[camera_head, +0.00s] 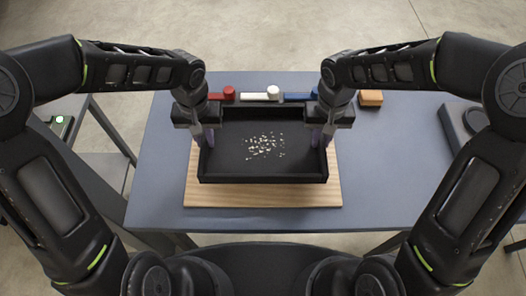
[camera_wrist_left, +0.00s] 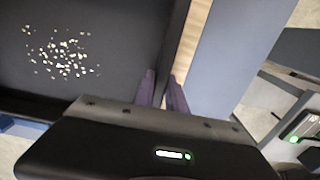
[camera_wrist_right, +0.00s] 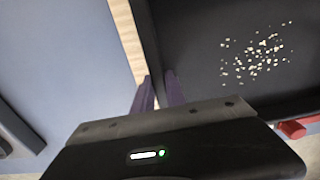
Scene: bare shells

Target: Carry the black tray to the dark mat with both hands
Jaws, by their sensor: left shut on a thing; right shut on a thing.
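The black tray (camera_head: 262,180), with small pale bits scattered on its floor, is over a light wooden board (camera_head: 262,194). I cannot tell whether it rests on the board or is slightly raised. My left gripper (camera_head: 203,140) is shut on its left wall, which also shows in the left wrist view (camera_wrist_left: 176,45). My right gripper (camera_head: 323,138) is shut on its right wall, also in the right wrist view (camera_wrist_right: 150,45). The tray looks about level. I cannot make out a dark mat for certain; a dark flat object (camera_head: 456,130) lies at the table's right.
Behind the tray on the grey-blue table (camera_head: 400,165) are a red piece (camera_head: 229,93), a white-and-blue piece (camera_head: 290,96) and an orange block (camera_head: 371,98). The table is clear between the tray and the dark object. A green-lit device (camera_head: 62,127) stands left.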

